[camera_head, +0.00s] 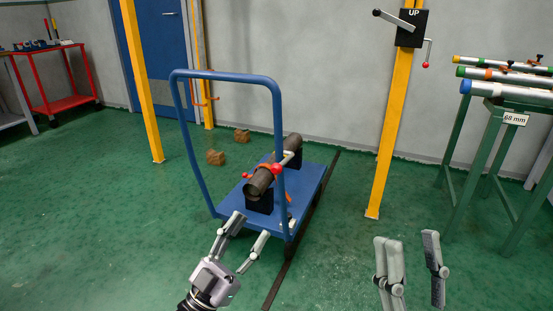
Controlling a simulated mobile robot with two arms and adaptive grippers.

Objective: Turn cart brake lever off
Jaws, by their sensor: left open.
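The blue cart (312,187) stands on the green floor with its tall blue push handle (277,105) toward me. A dark pipe (259,183) lies on black supports on its deck. Red knobs (276,169) and a pale lever (288,154) show around the pipe. A small orange-red part (289,198) sits low at the cart's near right edge; I cannot tell for certain that it is the brake lever. My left gripper (252,226) is open and empty, just in front of the cart's near edge. My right gripper (409,238) is open and empty, further right, apart from the cart.
A yellow post (392,130) carries a crank box marked UP (411,28). A green rack (490,150) with pipes stands right. A red trolley (70,102) stands at the back left. Floor left of the cart is clear.

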